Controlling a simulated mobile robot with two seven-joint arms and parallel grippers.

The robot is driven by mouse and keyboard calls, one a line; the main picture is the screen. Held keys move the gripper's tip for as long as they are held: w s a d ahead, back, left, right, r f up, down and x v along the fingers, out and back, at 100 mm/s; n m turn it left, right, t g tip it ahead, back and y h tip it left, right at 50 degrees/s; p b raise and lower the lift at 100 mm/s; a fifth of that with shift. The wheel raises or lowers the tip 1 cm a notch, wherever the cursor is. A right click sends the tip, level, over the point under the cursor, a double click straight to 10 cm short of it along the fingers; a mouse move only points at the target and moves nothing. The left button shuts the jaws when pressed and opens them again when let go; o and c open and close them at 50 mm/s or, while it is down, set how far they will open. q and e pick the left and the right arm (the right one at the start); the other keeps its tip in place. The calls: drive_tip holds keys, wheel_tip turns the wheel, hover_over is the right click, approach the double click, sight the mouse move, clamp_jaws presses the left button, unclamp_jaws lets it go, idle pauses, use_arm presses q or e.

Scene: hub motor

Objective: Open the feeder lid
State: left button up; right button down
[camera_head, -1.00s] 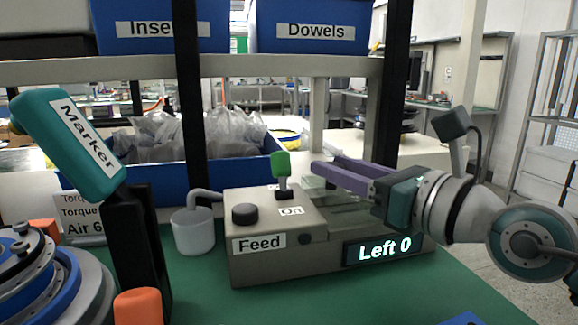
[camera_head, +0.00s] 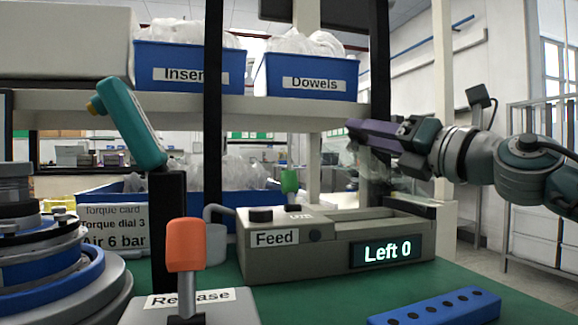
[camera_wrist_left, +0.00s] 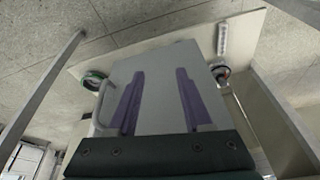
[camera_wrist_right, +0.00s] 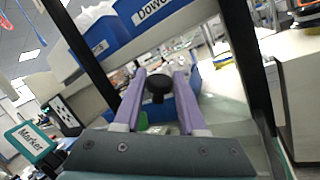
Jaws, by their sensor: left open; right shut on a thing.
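The feeder (camera_head: 300,262) is a grey-beige box on the green bench, with a "Feed" label, a black knob, a green switch and a "Left 0" display. My right gripper (camera_head: 358,132) is above its right half. In the right wrist view, my right gripper (camera_wrist_right: 158,92) has its purple fingers on either side of a black lid knob (camera_wrist_right: 158,84), shut on it. A clear lid (camera_head: 372,172) shows faintly below the gripper, raised and tilted over the feeder; its edges are hard to see. My left gripper (camera_wrist_left: 160,95) is open and empty, away from the feeder.
A blue block with holes (camera_head: 436,308) lies in front of the feeder. An orange-handled "Release" lever (camera_head: 185,245) and a teal "Marker" device (camera_head: 132,125) stand left. Blue "Inserts" (camera_head: 190,72) and "Dowels" (camera_head: 312,80) bins sit on the shelf above.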

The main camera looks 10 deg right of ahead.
drive_tip(key=d+r+m+t+h, duration=0.2)
drive_tip(key=d+m+h, duration=0.5)
drive_tip(key=d+m, duration=0.6)
drive_tip(key=shift+w+d+r+m+t, duration=0.15)
drive_tip(key=shift+w+r+m+t, duration=0.4)
drive_tip(key=shift+m, duration=0.95)
drive_tip(key=shift+s+f, duration=0.2)
drive_tip(key=shift+s, duration=0.1)
drive_tip(key=shift+c, duration=2.4)
unclamp_jaws()
drive_tip(key=shift+s, duration=0.1)
